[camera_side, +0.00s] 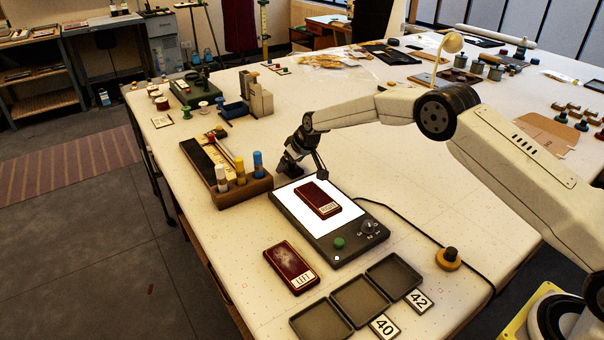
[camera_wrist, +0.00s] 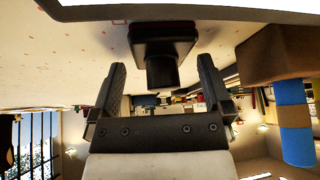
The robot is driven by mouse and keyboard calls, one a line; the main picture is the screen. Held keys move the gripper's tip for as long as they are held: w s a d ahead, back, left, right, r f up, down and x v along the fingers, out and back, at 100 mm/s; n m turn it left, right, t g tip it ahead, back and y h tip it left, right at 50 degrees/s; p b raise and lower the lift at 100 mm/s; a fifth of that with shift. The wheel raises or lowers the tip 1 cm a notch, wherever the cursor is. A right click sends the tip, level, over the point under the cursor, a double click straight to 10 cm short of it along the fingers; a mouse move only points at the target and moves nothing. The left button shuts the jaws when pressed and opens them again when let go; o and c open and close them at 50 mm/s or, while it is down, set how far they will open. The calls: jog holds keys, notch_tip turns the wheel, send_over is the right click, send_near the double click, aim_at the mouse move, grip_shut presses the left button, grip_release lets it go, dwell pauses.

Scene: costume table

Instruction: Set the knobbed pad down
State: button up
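The knobbed pad (camera_wrist: 165,35), a dark square block with a red edge and a round dark knob, shows in the wrist view between the two fingers. My gripper (camera_wrist: 163,75) is open around the knob, with a visible gap on both sides. In the side view my gripper (camera_side: 308,174) is low at the far edge of the lit panel (camera_side: 293,208). The pad cannot be made out clearly there. Whether it rests fully on the surface I cannot tell.
A dark red labelled block (camera_side: 319,200) lies on the lit panel; another, marked LEFT (camera_side: 291,268), lies on the table. A wooden rack (camera_side: 245,190) with several markers stands left of my gripper. Shallow trays (camera_side: 360,301) are in front. A cable (camera_side: 410,229) crosses the table at right.

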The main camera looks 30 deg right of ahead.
jog(key=shift+r, duration=0.15)
jog(key=v, duration=1.2)
dwell(0.4)
dwell(0.5)
jog(key=s+d+f+m+g, duration=0.1)
jog(key=s, duration=1.7)
jog(key=s+d+f+m+g+h, duration=0.1)
jog(key=s+g, duration=0.1)
jog(key=s, duration=1.5)
jog(key=shift+s+d+f, duration=0.3)
jog(key=shift+s+d, duration=0.1)
